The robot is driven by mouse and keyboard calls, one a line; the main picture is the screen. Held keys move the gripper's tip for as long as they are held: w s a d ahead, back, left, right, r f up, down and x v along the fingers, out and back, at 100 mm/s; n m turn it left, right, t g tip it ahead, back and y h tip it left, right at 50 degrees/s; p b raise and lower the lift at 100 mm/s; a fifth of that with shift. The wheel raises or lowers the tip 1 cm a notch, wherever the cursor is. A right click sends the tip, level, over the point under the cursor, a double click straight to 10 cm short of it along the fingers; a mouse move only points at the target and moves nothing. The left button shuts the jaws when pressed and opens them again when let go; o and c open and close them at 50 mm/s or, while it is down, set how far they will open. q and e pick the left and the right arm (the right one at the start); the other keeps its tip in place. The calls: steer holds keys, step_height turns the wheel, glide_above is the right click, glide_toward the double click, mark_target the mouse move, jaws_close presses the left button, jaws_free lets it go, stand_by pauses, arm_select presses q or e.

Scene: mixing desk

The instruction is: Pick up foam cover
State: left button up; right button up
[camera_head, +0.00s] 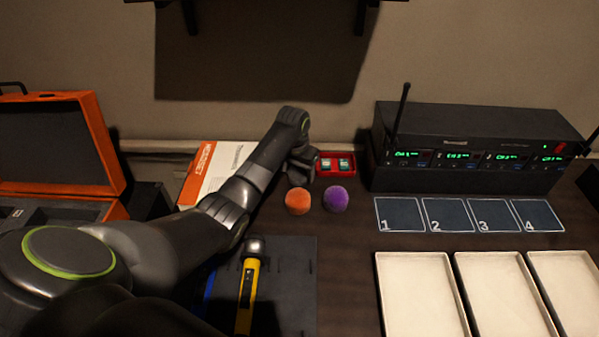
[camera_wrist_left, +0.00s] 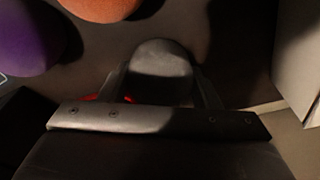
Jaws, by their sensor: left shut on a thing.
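A dark grey, rounded foam cover (camera_wrist_left: 161,58) sits between the two fingers of my left gripper (camera_wrist_left: 162,78) in the left wrist view. The gripper is shut on it. In the head view my left gripper (camera_head: 299,170) is at the back of the desk, and the grey cover cannot be made out there. An orange foam cover (camera_head: 298,202) and a purple foam cover (camera_head: 335,199) stand on the desk just in front of the gripper, apart from it. Both also show at the upper left of the wrist view, orange (camera_wrist_left: 101,8) and purple (camera_wrist_left: 27,40). My right gripper is not in view.
A red tray (camera_head: 336,155) with small items is right of the gripper; a white and orange box (camera_head: 215,169) is left. A receiver rack (camera_head: 470,179), numbered squares (camera_head: 400,213) and pale trays (camera_head: 420,290) fill the right. A yellow-handled tool (camera_head: 248,290) lies in front.

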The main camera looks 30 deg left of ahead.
arm_select(q)
steer(key=shift+r, duration=0.1)
step_height(320, 180, up, 10)
steer(key=shift+f+b, duration=0.2)
steer(key=shift+b, duration=0.1)
steer(key=shift+r, duration=0.1)
steer(key=shift+d, duration=0.1)
